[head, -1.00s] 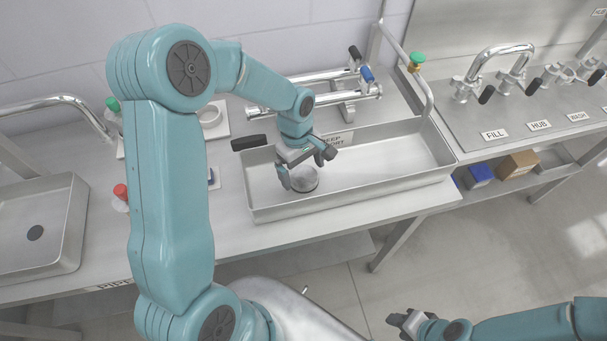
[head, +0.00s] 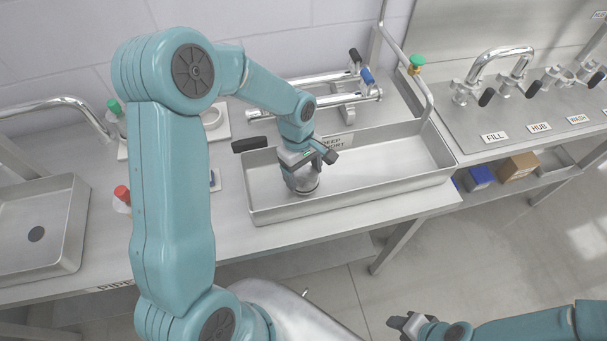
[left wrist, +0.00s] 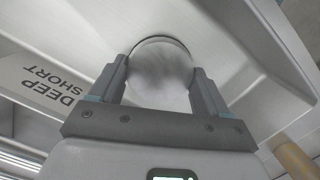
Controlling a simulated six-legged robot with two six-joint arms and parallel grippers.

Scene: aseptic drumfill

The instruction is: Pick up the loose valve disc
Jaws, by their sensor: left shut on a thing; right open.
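The loose valve disc (head: 307,187) is a round grey metal piece in the left part of the shallow steel tray (head: 400,182). My left gripper (head: 303,181) is down inside the tray and shut on the disc. In the left wrist view the disc (left wrist: 160,78) sits between the two dark fingers, one on each side of it. I cannot tell whether the disc still touches the tray floor. My right gripper (head: 404,324) is open and empty, low at the front right, away from the bench.
Polished pipes (head: 325,92) lie behind the tray, with a green-topped valve (head: 417,61) on an upright pipe. A sink (head: 40,225) is at left. The tray's right half is empty.

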